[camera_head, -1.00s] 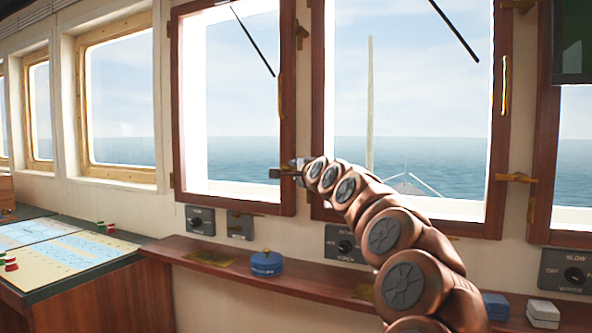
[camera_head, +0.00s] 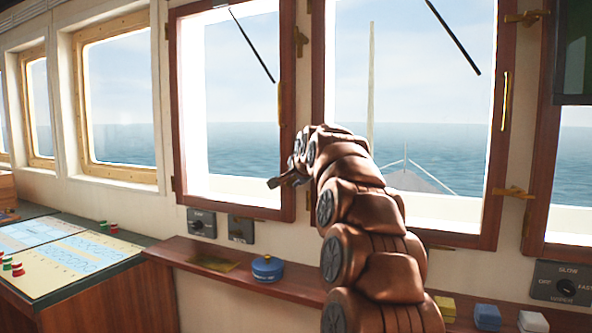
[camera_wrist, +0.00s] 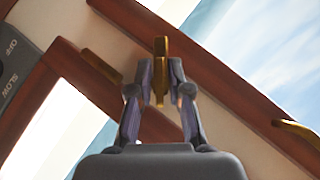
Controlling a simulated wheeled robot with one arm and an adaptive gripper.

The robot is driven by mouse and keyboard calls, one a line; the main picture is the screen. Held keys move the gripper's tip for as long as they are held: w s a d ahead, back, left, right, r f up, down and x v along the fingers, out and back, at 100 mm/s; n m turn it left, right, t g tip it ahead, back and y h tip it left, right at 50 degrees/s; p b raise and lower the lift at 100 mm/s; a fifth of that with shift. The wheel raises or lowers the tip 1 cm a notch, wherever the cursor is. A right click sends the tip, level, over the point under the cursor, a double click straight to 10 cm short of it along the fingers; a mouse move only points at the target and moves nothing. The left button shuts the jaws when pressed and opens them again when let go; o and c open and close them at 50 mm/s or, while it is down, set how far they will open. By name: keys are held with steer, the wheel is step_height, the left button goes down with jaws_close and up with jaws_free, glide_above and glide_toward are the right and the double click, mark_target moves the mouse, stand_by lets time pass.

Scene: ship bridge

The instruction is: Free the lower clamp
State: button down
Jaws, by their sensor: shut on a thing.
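The lower clamp is a brass piece (camera_wrist: 160,48) on the pale wall strip between two brown window frames, in the wrist view. My gripper (camera_wrist: 160,72) is shut on it, one finger on each side. The clamp lies slanted to the strip; whether its end overlaps a frame I cannot tell. In the head view my arm hides the clamp, and only a small part of my gripper (camera_head: 285,181) shows at the left window's right frame.
The upper brass clamp (camera_head: 301,40) sits higher on the same strip. The left window (camera_head: 235,110) and middle window (camera_head: 430,110) look closed. A brown ledge (camera_head: 220,252) with a blue round container (camera_head: 267,268) runs below. A chart table (camera_head: 60,262) stands at left.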

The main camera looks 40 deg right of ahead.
steer(key=shift+r+n+g+p, duration=0.2)
steer(key=shift+n+g+p, duration=0.3)
steer(key=shift+g+p, duration=0.15)
steer(key=n+g+h+p, duration=0.1)
steer(key=n+g+p, duration=0.1)
steer(key=g+p, duration=0.1)
steer(key=shift+h+p, duration=0.3)
steer(key=shift+p, duration=0.35)
steer(key=shift+n+g+h+p, duration=0.4)
steer(key=shift+g+p, duration=0.35)
steer(key=shift+p, duration=0.35)
steer(key=shift+f+n+g+h+p, duration=0.15)
steer(key=shift+n+g+h+p, duration=0.15)
steer(key=shift+g+p, duration=0.35)
steer(key=shift+f, duration=0.1)
steer(key=c, duration=1.1)
jaws_free()
